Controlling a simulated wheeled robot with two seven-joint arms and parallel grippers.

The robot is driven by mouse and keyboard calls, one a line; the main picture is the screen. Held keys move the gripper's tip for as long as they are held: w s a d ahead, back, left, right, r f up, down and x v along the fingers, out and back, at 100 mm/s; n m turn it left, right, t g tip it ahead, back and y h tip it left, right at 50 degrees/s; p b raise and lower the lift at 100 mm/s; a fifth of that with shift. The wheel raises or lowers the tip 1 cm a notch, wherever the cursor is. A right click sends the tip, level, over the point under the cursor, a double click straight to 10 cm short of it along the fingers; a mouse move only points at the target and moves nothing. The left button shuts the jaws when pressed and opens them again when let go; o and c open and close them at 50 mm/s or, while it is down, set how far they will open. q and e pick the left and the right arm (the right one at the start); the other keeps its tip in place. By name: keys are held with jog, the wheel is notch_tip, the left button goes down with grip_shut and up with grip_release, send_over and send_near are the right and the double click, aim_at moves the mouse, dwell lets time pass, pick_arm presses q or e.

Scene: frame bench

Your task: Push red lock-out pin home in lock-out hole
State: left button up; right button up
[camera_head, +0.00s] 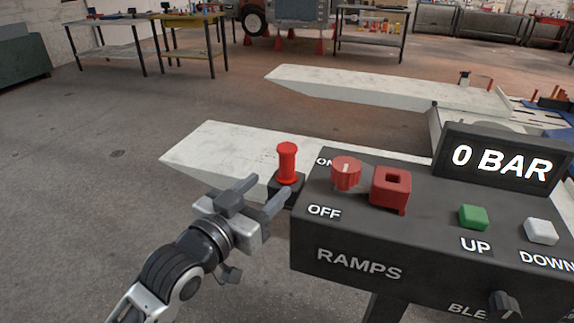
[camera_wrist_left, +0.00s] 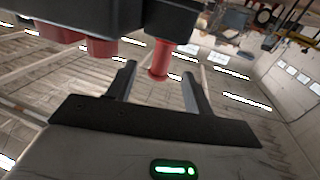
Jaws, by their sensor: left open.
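The red lock-out pin (camera_head: 287,162) stands upright in a black block (camera_head: 287,188) on the left side of the control box; the lock-out hole is hidden under it. My left gripper (camera_head: 262,192) is open, just left of and below the pin's head, with its fingers pointing toward the block. In the left wrist view the red pin (camera_wrist_left: 159,62) shows beyond and between the two open fingers (camera_wrist_left: 158,85). I cannot tell whether a finger touches the block. My right gripper is in neither view.
The control box (camera_head: 345,262) carries a red knob (camera_head: 346,173), a red square part (camera_head: 390,188), a green UP button (camera_head: 473,217), a white DOWN button (camera_head: 541,231) and a display (camera_head: 500,160) reading 0 BAR. Pale ramps (camera_head: 215,150) lie behind. The floor at left is clear.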

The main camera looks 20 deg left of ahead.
aim_at(285, 171)
pick_arm(q)
jog(key=x, duration=0.5)
jog(key=shift+a+p+x, duration=0.2)
jog(key=shift+p+x, duration=0.35)
jog(key=shift+x, duration=2.1)
grip_shut()
